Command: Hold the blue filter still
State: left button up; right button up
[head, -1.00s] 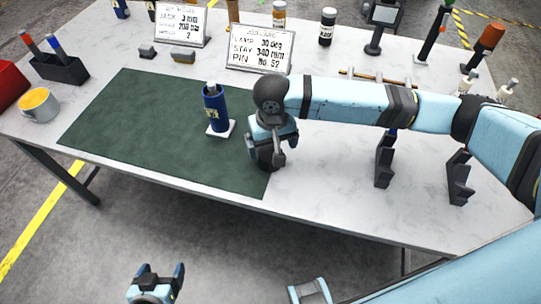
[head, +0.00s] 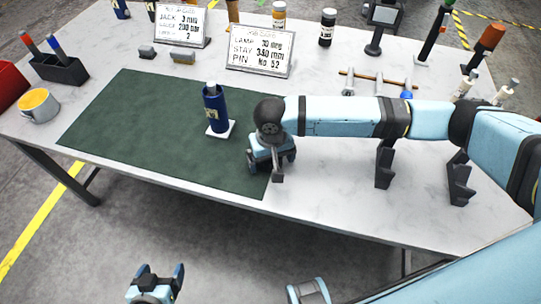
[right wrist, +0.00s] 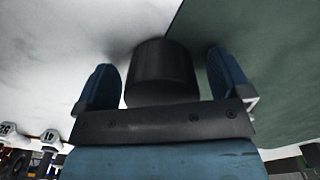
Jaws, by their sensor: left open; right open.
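The blue filter (head: 215,108) is a dark blue upright cylinder with a pale label and a narrower grey top. It stands on a small white square pad (head: 222,133) on the green mat. My right gripper (head: 271,164) is open and low at the mat's right edge, to the right of the filter and apart from it. In the right wrist view a dark cylinder (right wrist: 162,75) shows between its two blue fingers; I cannot tell whether they touch it. My left gripper (head: 163,271) is open and empty, below the table's front edge.
The green mat (head: 130,130) is mostly clear. A mug (head: 39,106) and pen holder (head: 60,71) stand at the left. Two signs (head: 261,50) (head: 180,25) and several bottles stand behind. Dark brackets (head: 384,165) (head: 459,180) stand at the right, near my right arm.

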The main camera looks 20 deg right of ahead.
jog(key=c, duration=1)
jog(key=shift+r, duration=0.1)
notch_tip(320, 180, up, 20)
jog(key=p, duration=0.1)
jog(key=shift+p, duration=0.3)
